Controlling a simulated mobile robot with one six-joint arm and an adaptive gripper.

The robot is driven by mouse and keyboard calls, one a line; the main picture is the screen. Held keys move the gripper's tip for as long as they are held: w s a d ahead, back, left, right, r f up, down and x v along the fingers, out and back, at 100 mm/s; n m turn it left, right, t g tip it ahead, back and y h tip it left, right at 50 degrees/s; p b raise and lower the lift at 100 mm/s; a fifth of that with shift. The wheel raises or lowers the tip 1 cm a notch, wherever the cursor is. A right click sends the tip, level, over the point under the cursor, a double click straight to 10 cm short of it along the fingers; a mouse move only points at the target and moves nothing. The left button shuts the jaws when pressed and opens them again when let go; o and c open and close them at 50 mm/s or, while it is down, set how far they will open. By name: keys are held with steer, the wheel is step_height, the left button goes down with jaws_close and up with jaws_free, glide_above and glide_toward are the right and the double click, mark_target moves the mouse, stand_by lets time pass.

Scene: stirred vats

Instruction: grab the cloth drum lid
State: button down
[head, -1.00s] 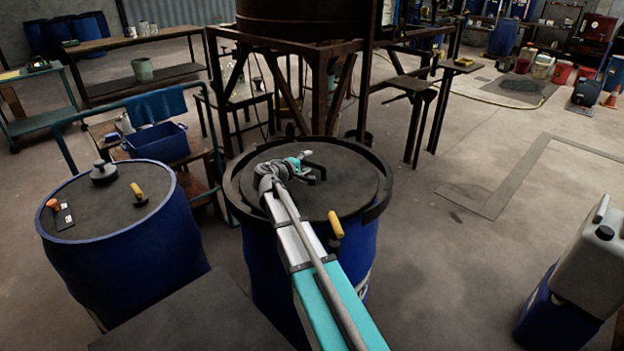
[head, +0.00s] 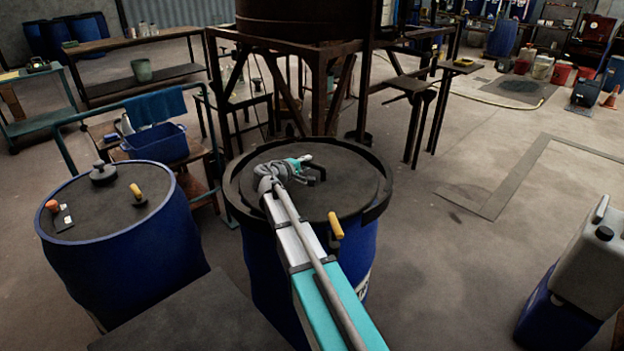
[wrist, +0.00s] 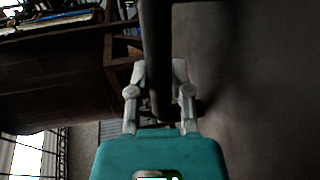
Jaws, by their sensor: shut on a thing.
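The drum lid (head: 355,188) is a dark round disc on top of the blue drum (head: 273,262) in the middle of the head view. A dark handle (head: 319,171) stands up from the lid. My gripper (head: 309,167) reaches over the lid and is shut on this handle. In the wrist view my gripper (wrist: 159,82) has its two grey fingers on either side of a dark bar (wrist: 155,30), the handle. The lid lies flat inside the drum's black rim. My arm hides the near part of the lid.
A yellow-handled lever (head: 335,226) sits on the near rim. Another blue drum (head: 130,262) with small items on top stands to the left. A rusty frame (head: 300,90) stands just behind. A white canister (head: 597,262) is at the right. Floor is clear at right centre.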

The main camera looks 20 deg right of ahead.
steer(key=shift+r, duration=0.15)
step_height(320, 180, up, 10)
steer(key=p, duration=1)
stand_by(0.3)
stand_by(0.7)
